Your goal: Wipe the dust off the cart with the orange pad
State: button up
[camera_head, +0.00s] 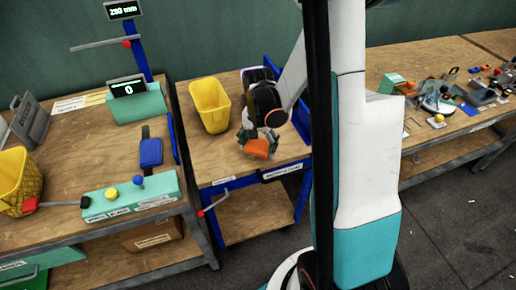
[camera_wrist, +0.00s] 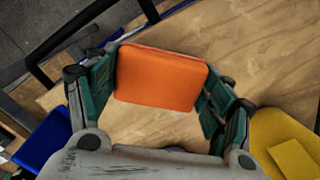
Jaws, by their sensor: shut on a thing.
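The cart (camera_head: 222,167) has a light wooden top and a blue frame, and stands in the middle of the head view. The orange pad (camera_head: 257,148) is over its front half, between the fingers of my gripper (camera_head: 259,140). In the wrist view the orange pad (camera_wrist: 160,78) fills the space between the green-sided fingers, with the wooden cart top (camera_wrist: 255,50) around it. My gripper is shut on the pad. I cannot tell whether the pad touches the wood. No dust stands out clearly from the wood grain.
A yellow bin (camera_head: 209,106) stands on the cart's back left. A red-tipped lever (camera_head: 212,204) sticks out at the front. A bench with a teal control box (camera_head: 130,199) stands close on the left.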

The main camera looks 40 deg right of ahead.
aim_at(258, 145)
jog(key=shift+r+p, duration=1.35)
jog(key=shift+r, duration=0.95)
